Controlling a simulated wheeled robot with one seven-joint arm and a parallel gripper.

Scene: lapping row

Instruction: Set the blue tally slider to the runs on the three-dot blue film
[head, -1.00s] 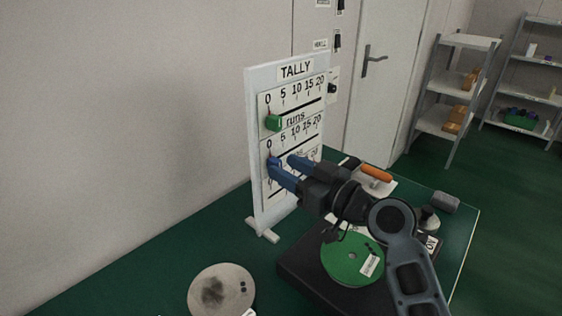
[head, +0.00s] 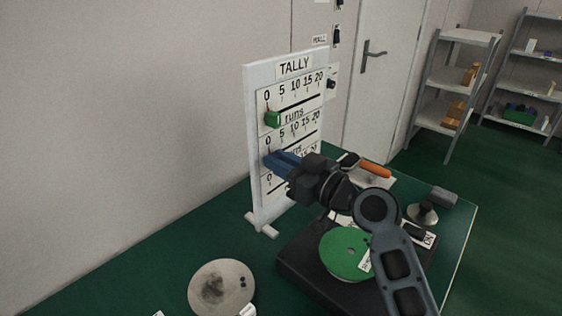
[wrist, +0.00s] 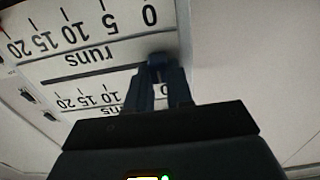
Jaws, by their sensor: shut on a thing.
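The white tally board (head: 257,196) stands upright on the green table, with rows marked 0 to 20. The green slider (head: 273,119) sits at 0 on the top row. My gripper (head: 274,159) reaches the middle row from the right. In the wrist view my gripper (wrist: 157,75) is shut on the blue slider (wrist: 157,60), which sits at the 0 end of its slot. In the head view the fingers largely hide this slider. I see no blue film with three dots in either view.
A green disc (head: 345,254) lies on a black plate (head: 300,262) below my arm. A pale disc (head: 221,287) with a dark smudge lies at the front. An orange-handled tool (head: 375,170) and a grey block (head: 443,196) lie farther right. Shelves stand beyond.

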